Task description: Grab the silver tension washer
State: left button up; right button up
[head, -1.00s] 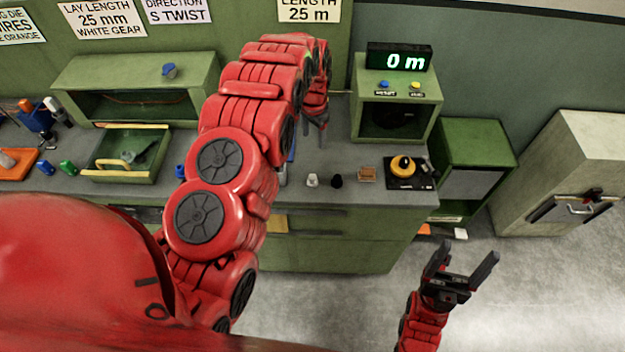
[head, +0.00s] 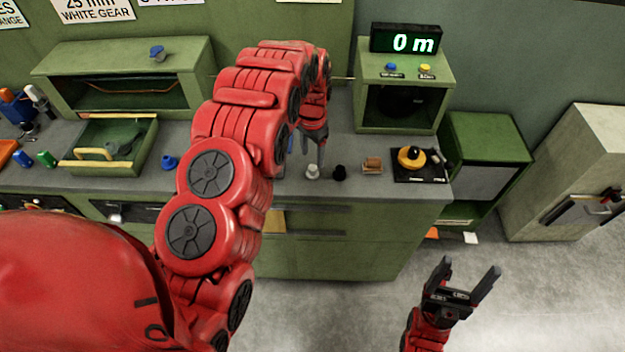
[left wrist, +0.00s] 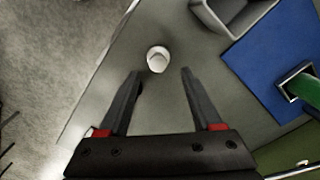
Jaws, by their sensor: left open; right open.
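The silver tension washer appears to be the small pale silver piece (head: 312,172) standing on the grey bench top, left of a small black piece (head: 339,173). In the left wrist view the silver piece (left wrist: 158,60) is round and bright, just beyond the fingertips and roughly centred between them. My left gripper (head: 314,156) is open, pointing down over the bench close to the silver piece; it also shows open and empty in the left wrist view (left wrist: 160,76). My right gripper (head: 469,268) is open and empty, low in front of the bench.
A brown block (head: 372,166) and a yellow-knobbed device on a black base (head: 411,160) stand to the right. A green tray (head: 148,150) is at left. The left wrist view shows a blue surface (left wrist: 265,60) at right and an open grey container (left wrist: 232,12).

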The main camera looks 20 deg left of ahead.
aim_at(312, 167)
pick_arm(q)
jog(key=shift+f+p, duration=0.2)
jog(key=shift+p, duration=0.35)
notch_tip(312, 167, down, 4)
jog(key=shift+s+r+p, duration=0.1)
jog(key=shift+s+p, duration=0.05)
jog(key=shift+p, duration=1.1)
jog(key=shift+f, duration=0.45)
grip_shut()
